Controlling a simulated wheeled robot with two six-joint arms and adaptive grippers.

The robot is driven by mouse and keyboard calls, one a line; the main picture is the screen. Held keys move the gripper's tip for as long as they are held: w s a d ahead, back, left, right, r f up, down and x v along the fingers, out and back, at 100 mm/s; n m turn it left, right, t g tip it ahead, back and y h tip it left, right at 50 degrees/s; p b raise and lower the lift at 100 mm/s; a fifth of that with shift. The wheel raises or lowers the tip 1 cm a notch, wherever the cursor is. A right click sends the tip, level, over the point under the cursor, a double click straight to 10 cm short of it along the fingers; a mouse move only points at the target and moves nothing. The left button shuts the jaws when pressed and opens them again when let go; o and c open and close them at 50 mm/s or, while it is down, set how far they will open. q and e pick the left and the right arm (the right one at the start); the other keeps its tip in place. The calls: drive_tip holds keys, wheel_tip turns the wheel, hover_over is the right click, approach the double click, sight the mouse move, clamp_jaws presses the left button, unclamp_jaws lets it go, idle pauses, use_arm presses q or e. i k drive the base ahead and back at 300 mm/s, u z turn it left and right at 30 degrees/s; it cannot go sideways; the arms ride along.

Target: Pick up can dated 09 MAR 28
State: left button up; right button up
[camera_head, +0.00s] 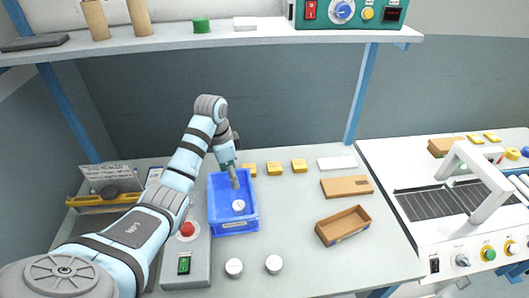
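Three small white round cans show in the head view. One can (238,206) is inside the blue bin (234,226). Two more stand on the bench near the front, a left can (234,267) and a right can (274,264). No date on any can is readable at this size. My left gripper (236,184) points down into the blue bin, just behind the can there. Its fingers are too small to tell open from shut, and I see no can held in it. My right gripper is not in view.
A grey control box (196,262) with a red button stands left of the bin. Yellow blocks (273,168) sit behind it. A wooden tray (343,225) and a wooden board (347,187) lie to the right. A white machine (460,205) stands far right. A shelf (250,39) hangs above.

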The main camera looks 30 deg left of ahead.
sight(273, 263)
drive_tip(key=k, duration=1.5)
